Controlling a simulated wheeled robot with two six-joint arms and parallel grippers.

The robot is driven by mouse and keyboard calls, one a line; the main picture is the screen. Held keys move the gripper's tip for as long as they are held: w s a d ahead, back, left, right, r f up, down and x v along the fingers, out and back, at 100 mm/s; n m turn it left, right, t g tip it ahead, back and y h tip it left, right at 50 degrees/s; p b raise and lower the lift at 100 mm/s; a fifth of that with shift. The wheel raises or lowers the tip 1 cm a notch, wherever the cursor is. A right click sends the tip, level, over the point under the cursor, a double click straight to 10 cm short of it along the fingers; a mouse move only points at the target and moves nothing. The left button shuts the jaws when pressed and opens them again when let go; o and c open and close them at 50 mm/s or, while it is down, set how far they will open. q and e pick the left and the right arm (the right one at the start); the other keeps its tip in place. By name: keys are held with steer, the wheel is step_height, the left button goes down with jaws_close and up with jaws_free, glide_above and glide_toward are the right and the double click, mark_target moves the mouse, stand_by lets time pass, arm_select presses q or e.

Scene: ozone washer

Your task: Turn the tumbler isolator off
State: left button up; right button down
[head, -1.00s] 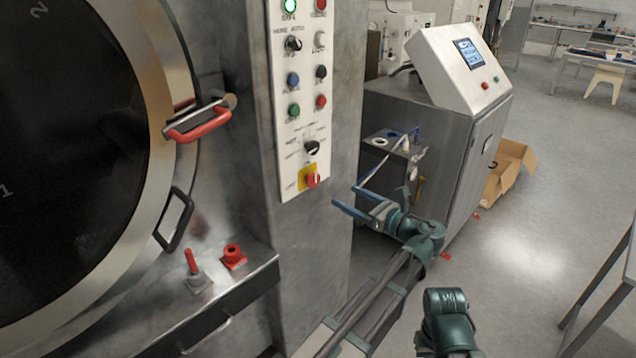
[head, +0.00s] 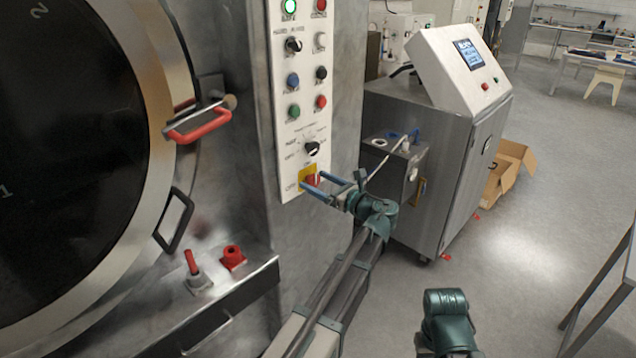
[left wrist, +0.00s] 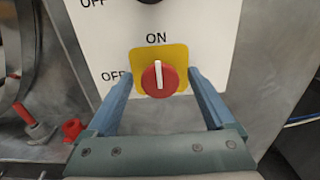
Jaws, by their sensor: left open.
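The tumbler isolator is a red rotary knob (head: 311,180) on a yellow plate (head: 303,174), low on the white control panel of the washer. In the left wrist view the knob (left wrist: 160,78) has a white line standing upright, toward the ON label; OFF is printed at its left. My left gripper (head: 313,181) is open, its blue fingers pointing at the knob. In the wrist view one finger is on each side of the knob, with gaps between. Whether the tips reach the knob's depth is unclear. My right gripper is not in view.
A black selector (head: 311,148) sits just above the isolator, with several buttons higher on the panel. A red-handled door latch (head: 203,125) and a ledge with red controls (head: 233,257) are at the left. A steel cabinet (head: 415,160) stands at the right, past open floor.

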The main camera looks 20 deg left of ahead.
arm_select(q)
steer(key=c, duration=1.3)
steer(key=shift+c, duration=0.2)
steer(key=shift+n, duration=0.3)
steer(key=n, duration=0.3)
steer(key=shift+s+n, duration=0.1)
steer(key=shift+n, duration=0.2)
steer(key=n, duration=0.4)
steer(key=shift+f+n, duration=0.1)
steer(key=shift+n, duration=0.2)
steer(key=n, duration=0.4)
steer(key=shift+s+a+f, duration=0.1)
steer(key=shift+s, duration=0.05)
steer(key=n, duration=0.5)
steer(key=shift+f, duration=0.1)
steer(key=shift+n, duration=0.3)
